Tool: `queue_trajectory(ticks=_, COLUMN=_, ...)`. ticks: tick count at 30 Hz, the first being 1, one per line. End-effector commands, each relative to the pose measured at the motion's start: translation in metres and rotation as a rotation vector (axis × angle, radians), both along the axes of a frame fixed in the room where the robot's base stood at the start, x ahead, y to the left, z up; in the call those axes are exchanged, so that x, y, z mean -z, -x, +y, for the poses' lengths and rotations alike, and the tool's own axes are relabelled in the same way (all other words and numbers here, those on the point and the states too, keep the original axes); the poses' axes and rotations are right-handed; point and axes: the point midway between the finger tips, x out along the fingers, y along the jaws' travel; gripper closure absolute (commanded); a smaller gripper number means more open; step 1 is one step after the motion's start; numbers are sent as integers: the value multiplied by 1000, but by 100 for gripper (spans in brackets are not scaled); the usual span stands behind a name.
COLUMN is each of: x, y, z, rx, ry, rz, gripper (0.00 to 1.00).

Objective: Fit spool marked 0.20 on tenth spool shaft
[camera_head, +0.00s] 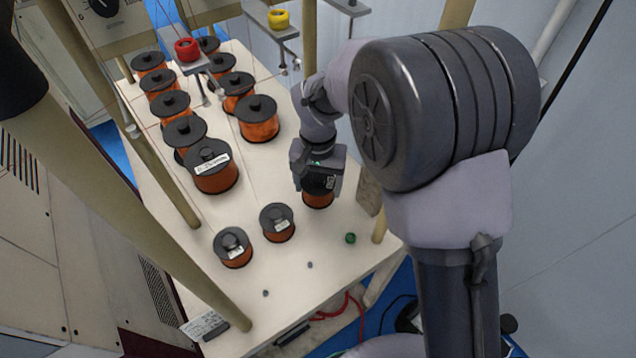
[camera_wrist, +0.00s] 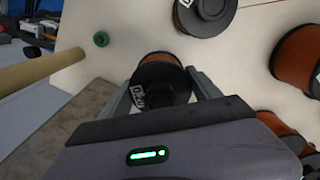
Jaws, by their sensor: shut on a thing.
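My gripper (camera_head: 318,180) is shut on a copper-coloured spool (camera_head: 318,200) with black flanges, over the right part of the white table. In the wrist view the held spool (camera_wrist: 160,82) sits between the two fingers and bears a white label on its top; I cannot read it surely. The gripper hides most of this spool in the head view, and I cannot tell whether it touches the table or sits on a shaft. Two small bare shaft stubs stand at the table's front, one on the left (camera_head: 265,293) and one on the right (camera_head: 310,265).
Two small labelled spools, one left (camera_head: 233,247) and one right (camera_head: 277,222), stand left of my gripper. Several larger spools fill the back left, the nearest (camera_head: 213,167) labelled. A green ring-like piece (camera_head: 350,238) lies near the right edge. Wooden posts (camera_head: 160,150) frame the table.

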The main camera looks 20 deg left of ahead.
Motion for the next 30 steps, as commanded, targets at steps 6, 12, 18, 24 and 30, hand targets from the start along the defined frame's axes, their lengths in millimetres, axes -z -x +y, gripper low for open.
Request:
queue_trajectory(ticks=6, x=6, y=0, z=0, rx=0, ry=0, rz=0, gripper=100)
queue_trajectory(ticks=12, x=12, y=0, z=0, rx=0, ry=0, rz=0, gripper=100)
queue_trajectory(ticks=18, x=18, y=0, z=0, rx=0, ry=0, rz=0, gripper=100)
queue_trajectory(ticks=24, x=23, y=0, z=0, rx=0, ry=-1, rz=-1, gripper=100)
queue_trajectory(ticks=30, x=29, y=0, z=0, rx=0, ry=-1, rz=-1, gripper=100)
